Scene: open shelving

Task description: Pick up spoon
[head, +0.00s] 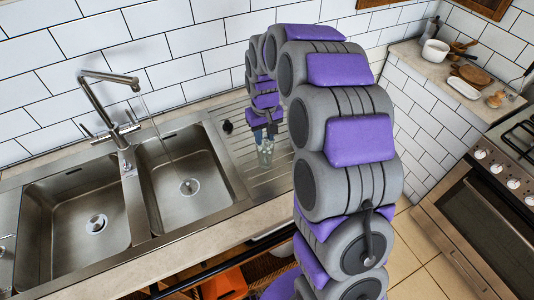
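My gripper (265,137) hangs over the ribbed drainboard (245,155) right of the sink, at the end of my grey and purple arm. It is small and partly covered by my own arm links, so its opening cannot be made out. A pale, glassy-looking item (265,155) shows just below it; I cannot tell whether they touch. I cannot clearly make out a spoon. A small dark object (227,127) lies on the drainboard to the left of my gripper.
A double sink has a left basin (70,225) and a right basin (184,180), with a running tap (105,110) behind. At right, a counter holds a white pot (434,51), a white dish (464,88) and wooden items. A stove (490,190) stands in front.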

